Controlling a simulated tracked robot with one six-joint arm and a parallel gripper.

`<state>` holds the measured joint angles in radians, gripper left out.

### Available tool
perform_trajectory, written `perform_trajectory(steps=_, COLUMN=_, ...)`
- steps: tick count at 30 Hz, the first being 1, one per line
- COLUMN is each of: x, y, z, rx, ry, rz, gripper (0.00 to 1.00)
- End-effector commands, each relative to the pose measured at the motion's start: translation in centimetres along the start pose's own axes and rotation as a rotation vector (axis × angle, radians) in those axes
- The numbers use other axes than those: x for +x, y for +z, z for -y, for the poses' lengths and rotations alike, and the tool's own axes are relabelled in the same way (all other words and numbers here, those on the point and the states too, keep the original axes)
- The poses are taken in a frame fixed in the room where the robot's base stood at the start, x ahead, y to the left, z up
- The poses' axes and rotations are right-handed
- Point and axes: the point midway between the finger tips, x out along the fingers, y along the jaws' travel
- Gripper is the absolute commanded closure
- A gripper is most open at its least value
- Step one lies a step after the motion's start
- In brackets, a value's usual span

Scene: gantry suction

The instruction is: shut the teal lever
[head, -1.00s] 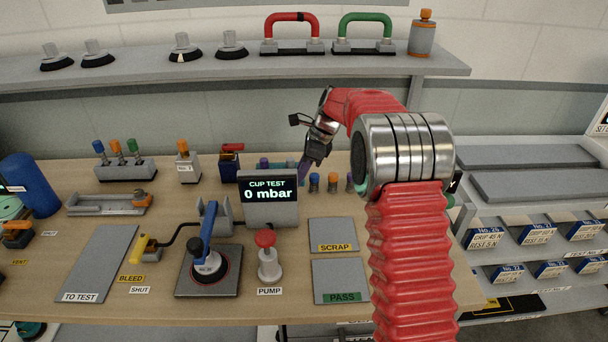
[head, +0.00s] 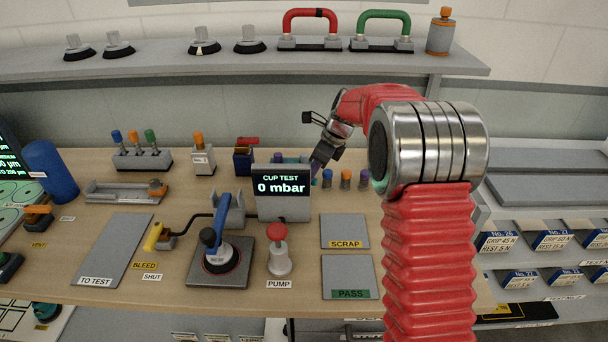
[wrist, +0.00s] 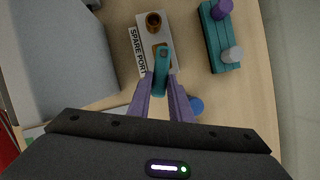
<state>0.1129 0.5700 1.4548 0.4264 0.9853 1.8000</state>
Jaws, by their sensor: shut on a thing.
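The teal lever (wrist: 161,72) shows in the wrist view as a short bar on a white block labelled SPARE PORT (wrist: 141,45). Its lower end lies between the purple fingers of my gripper (wrist: 160,88), which are shut on it. The bar points from the block towards my wrist. In the head view my gripper (head: 317,168) reaches down just behind the right edge of the CUP TEST display (head: 282,204). The lever and its block are mostly hidden there by the display and the fingers.
A blue-topped peg (wrist: 196,105) stands close right of my fingers in the wrist view. A teal rack (wrist: 218,48) with purple and grey knobs lies further right. A large grey body (wrist: 55,50) is at left. The display reads 0 mbar.

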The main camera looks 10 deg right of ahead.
Motion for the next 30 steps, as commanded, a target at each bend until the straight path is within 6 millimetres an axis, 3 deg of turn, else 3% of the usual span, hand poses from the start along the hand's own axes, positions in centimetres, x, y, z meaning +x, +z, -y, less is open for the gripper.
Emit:
perform_trajectory(steps=12, x=-0.49, y=-0.64, z=0.67, rx=0.032, ry=-0.021, rz=0.004, gripper=1.00)
perform_trajectory(steps=13, x=-0.49, y=-0.65, z=0.68, rx=0.032, ry=-0.021, rz=0.004, gripper=0.80)
perform_trajectory(steps=20, x=-0.46, y=-0.78, z=0.61, rx=0.032, ry=-0.017, rz=0.003, gripper=0.64)
perform_trajectory(steps=30, x=-0.64, y=-0.87, z=0.57, rx=0.033, ry=-0.015, rz=0.002, gripper=0.62)
